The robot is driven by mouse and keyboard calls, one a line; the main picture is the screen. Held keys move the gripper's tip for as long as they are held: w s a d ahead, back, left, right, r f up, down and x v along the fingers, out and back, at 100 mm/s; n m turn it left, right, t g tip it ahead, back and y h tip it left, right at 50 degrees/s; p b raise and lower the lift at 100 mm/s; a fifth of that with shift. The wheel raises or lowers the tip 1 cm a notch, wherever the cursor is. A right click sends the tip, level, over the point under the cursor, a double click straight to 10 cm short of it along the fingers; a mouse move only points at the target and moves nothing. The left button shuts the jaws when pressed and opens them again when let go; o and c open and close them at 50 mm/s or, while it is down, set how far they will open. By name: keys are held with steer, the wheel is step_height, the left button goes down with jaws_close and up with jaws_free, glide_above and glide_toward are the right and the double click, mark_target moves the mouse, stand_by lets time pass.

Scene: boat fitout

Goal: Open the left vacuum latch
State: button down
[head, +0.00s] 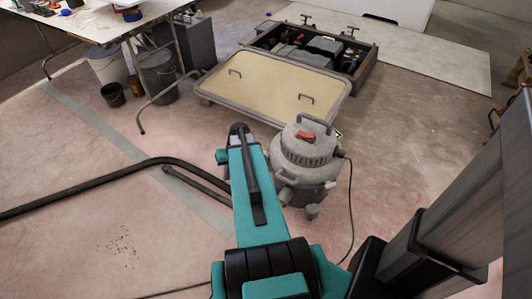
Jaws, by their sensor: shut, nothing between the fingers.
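The grey shop vacuum (305,160) stands upright on the floor just right of my teal arm. Its lid has a dark carrying handle and a red switch (306,136). The arm covers part of the vacuum's left side, and I cannot make out the left latch. My gripper does not show; it seems hidden behind my own arm links.
A black hose (110,188) lies across the floor at left. A cream hatch panel (265,88) with handles lies behind the vacuum, beside an open bin of parts (368,72). A workbench (115,22) with buckets stands at upper left. A cord trails right of the vacuum.

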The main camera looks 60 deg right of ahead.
steer(key=s+d+r+m+t+h+b, duration=0.1)
steer(key=s+d+r, duration=0.1)
steer(key=d, duration=0.5)
steer(key=s+d+r+m+t+h+b, duration=0.1)
steer(key=s+d+r+b, duration=0.1)
steer(key=s+d, duration=0.2)
steer(key=s+d+r+t+h+b, duration=0.1)
steer(key=s+d+r+b, duration=0.1)
steer(key=d, duration=0.9)
steer(key=shift+s+r+m, duration=0.4)
steer(key=shift+s+r, duration=0.15)
steer(key=shift+s, duration=0.4)
steer(key=shift+d+f, duration=0.1)
steer(key=shift+f, duration=0.05)
steer(key=b, duration=0.2)
glide_above(267, 158)
steer(key=shift+f, duration=4.35)
steer(key=shift+w+a, duration=0.1)
steer(key=shift+a, duration=0.4)
steer(key=shift+d, duration=0.45)
steer(key=shift+p, duration=0.35)
